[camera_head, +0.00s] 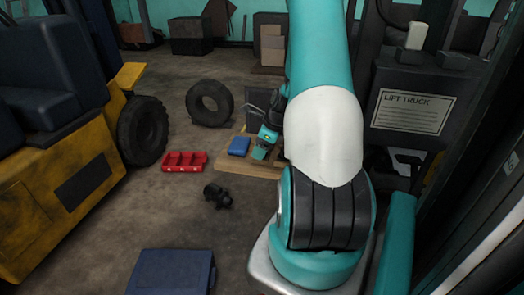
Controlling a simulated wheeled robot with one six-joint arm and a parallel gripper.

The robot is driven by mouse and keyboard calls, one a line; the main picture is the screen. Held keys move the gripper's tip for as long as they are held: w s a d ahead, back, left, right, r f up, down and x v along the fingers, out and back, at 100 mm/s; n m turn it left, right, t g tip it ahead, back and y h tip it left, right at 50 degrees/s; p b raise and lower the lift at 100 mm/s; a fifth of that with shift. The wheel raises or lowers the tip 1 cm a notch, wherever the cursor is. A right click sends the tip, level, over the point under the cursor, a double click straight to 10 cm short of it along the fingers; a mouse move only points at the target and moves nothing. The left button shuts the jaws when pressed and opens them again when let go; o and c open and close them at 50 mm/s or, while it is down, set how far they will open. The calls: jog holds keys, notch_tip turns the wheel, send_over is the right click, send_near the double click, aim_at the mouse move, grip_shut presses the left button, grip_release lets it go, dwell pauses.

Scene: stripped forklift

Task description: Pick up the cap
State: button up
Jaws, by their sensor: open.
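I cannot pick out the cap with certainty in the head view. A small black, lumpy part (217,196) lies on the floor left of my arm; its kind is unclear. Small teal, black and grey parts just left of my upper arm look like my wrist and gripper (254,108). They are partly hidden behind the arm, over or in front of a wooden board (228,168). The jaws look open, with nothing visible between them.
A tyre (209,104) stands behind. A yellow forklift (50,200) fills the left; a dark blue case (171,272) lies in front. A LIFT TRUCK panel (412,111) stands right.

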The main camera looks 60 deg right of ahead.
grip_shut()
notch_tip(320, 180, up, 20)
jog(key=b, duration=0.1)
dwell(0.6)
